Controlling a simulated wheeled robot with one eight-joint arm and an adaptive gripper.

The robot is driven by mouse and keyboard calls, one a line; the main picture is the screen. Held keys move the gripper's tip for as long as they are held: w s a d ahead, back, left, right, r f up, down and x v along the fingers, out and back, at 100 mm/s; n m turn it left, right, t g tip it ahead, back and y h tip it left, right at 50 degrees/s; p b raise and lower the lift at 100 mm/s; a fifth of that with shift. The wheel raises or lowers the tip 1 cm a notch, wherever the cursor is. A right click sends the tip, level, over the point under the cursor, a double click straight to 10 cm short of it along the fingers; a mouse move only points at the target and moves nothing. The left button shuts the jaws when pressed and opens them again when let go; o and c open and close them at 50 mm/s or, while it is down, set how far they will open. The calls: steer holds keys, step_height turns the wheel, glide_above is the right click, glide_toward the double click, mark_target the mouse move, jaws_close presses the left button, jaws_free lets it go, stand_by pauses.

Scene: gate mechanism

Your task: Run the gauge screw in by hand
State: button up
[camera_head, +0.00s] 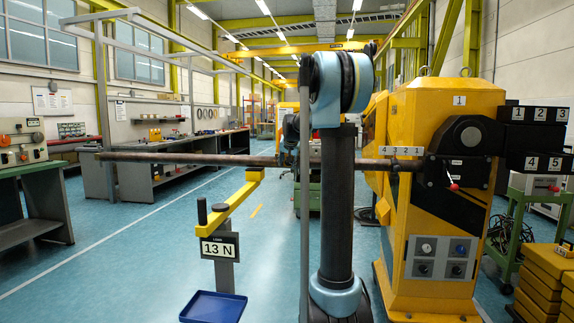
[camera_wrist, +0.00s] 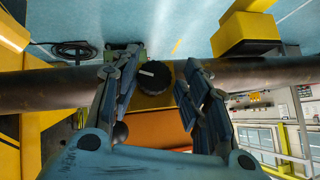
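A round black knob (camera_wrist: 155,76) with a white mark on its face, seemingly the gauge screw, shows in the wrist view, in front of the long dark bar. My gripper (camera_wrist: 161,68) is open, with one finger to the left of the knob and the other to its right. Gaps show between the fingers and the knob, so it is not held. How far the fingertips stand from it in depth I cannot tell. In the head view the knob is not visible and my own arm blocks the middle of the picture.
The bar (camera_head: 200,158) runs level across to the yellow gate machine (camera_head: 445,120). A yellow crank arm (camera_head: 230,203) with a black handle and a "13 N" sign (camera_head: 219,247) stands left of my arm, above a blue tray (camera_head: 213,307). Floor further left is clear.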

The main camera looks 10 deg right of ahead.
steer(key=shift+w+d, duration=0.1)
stand_by(0.4)
steer(key=shift+s+a, duration=0.3)
steer(key=shift+s, duration=0.55)
steer(key=shift+s+a, duration=0.25)
steer(key=shift+s, duration=0.55)
steer(key=o, duration=0.6)
steer(key=shift+c, duration=0.2)
